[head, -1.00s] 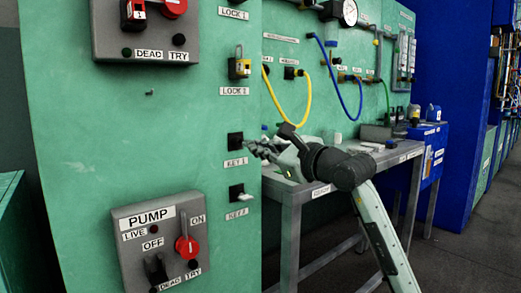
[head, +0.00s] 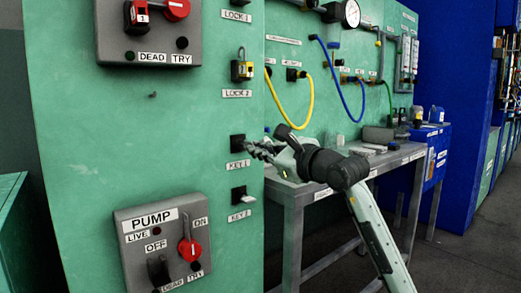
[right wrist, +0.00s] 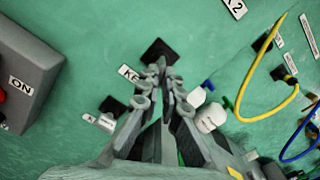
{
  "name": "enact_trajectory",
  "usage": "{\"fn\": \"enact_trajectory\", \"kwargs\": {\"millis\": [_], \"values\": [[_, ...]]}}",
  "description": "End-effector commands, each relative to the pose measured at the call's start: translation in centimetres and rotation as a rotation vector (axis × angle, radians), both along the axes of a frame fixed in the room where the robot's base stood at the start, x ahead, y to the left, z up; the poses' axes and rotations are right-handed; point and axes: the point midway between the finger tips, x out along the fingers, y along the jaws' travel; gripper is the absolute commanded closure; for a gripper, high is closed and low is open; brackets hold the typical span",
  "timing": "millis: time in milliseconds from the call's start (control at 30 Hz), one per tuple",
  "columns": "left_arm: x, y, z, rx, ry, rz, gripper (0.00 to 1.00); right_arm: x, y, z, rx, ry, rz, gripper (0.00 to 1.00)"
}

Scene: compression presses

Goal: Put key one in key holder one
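Key holder one is a black square (head: 237,143) on the green panel above the label KEY 1. It also shows in the right wrist view (right wrist: 158,50). My right gripper (head: 253,149) is just right of it, with its tips very close to the holder's face. In the right wrist view its fingertips (right wrist: 161,68) come together over the lower edge of the holder. I cannot make out key one; anything thin between the tips is hidden. I cannot tell whether the tips touch the holder. My left gripper is not in view.
Key holder two (head: 238,193) is below, with a white key in it. The pump box (head: 163,240) sticks out at lower left. A grey table (head: 320,188) stands behind my right arm. Yellow (head: 283,113) and blue hoses hang at the right.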

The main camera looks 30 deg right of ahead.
Motion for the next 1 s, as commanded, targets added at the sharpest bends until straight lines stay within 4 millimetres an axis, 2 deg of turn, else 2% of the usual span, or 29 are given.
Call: {"fn": "enact_trajectory", "kwargs": {"millis": [433,500,633,1000], "values": [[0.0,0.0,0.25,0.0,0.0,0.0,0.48,1.12,0.09,0.03,-0.001,-0.001,-0.001,1.0],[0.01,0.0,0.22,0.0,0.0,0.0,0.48,1.1,0.09,0.01,-0.001,-0.001,-0.001,0.88],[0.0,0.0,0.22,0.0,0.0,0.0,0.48,1.1,0.1,-0.01,-0.001,-0.001,-0.001,0.72],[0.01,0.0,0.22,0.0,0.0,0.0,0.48,0.68,0.06,-0.06,-0.001,0.001,0.0,0.71]]}}
